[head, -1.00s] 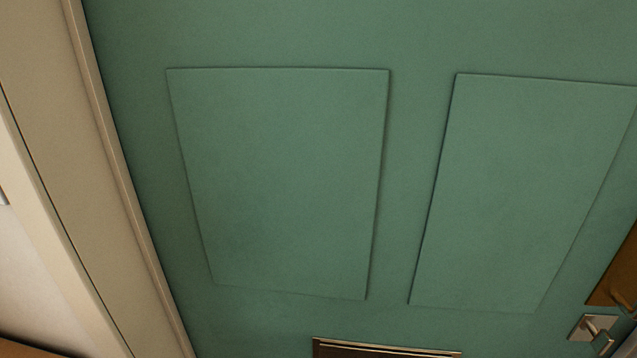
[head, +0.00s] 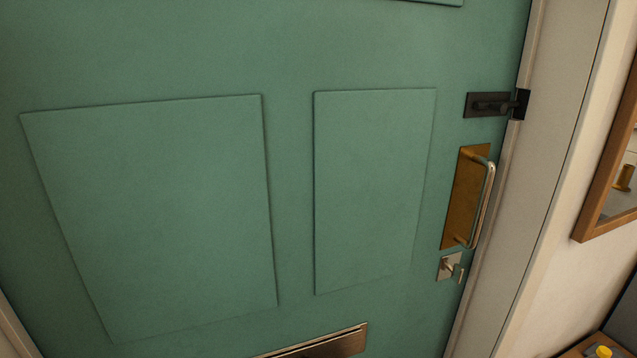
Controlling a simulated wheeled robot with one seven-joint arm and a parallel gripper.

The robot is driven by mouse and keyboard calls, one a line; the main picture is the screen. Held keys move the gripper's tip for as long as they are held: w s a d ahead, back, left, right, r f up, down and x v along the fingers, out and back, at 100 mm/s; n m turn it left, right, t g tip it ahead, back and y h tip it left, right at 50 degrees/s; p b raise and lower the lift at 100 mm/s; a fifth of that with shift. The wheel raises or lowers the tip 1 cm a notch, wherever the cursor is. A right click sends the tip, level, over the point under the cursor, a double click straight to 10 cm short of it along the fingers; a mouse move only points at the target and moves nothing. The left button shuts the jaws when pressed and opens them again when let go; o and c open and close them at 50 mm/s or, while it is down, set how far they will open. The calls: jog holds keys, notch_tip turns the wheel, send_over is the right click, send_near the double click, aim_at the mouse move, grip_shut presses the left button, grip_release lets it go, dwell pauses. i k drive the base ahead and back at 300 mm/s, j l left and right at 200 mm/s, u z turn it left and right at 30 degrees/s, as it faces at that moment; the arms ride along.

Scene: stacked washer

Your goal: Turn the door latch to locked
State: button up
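A green panelled door (head: 290,60) fills most of the head view and looks closed in its frame. Near its right edge is a small silver thumb-turn latch (head: 449,266) on a square plate, just below a brass pull handle (head: 466,197). A black slide bolt (head: 489,104) sits above the handle and reaches to a black keeper on the frame. The latch is small in view, and I cannot tell whether it is locked. My gripper is not in view.
A brass letter slot (head: 325,343) is at the bottom of the view. The pale door frame (head: 540,170) runs down the right side. A wood-framed mirror (head: 606,180) hangs on the right wall, above a surface with a yellow-topped object (head: 601,352).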

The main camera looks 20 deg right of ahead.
aim_at(457, 272)
jog(key=k+l, duration=0.15)
jog(key=l, duration=0.25)
jog(key=k+l+z, duration=0.1)
jog(key=l, duration=0.25)
jog(key=k+l, duration=0.15)
jog(key=l, duration=0.25)
jog(key=z, duration=0.05)
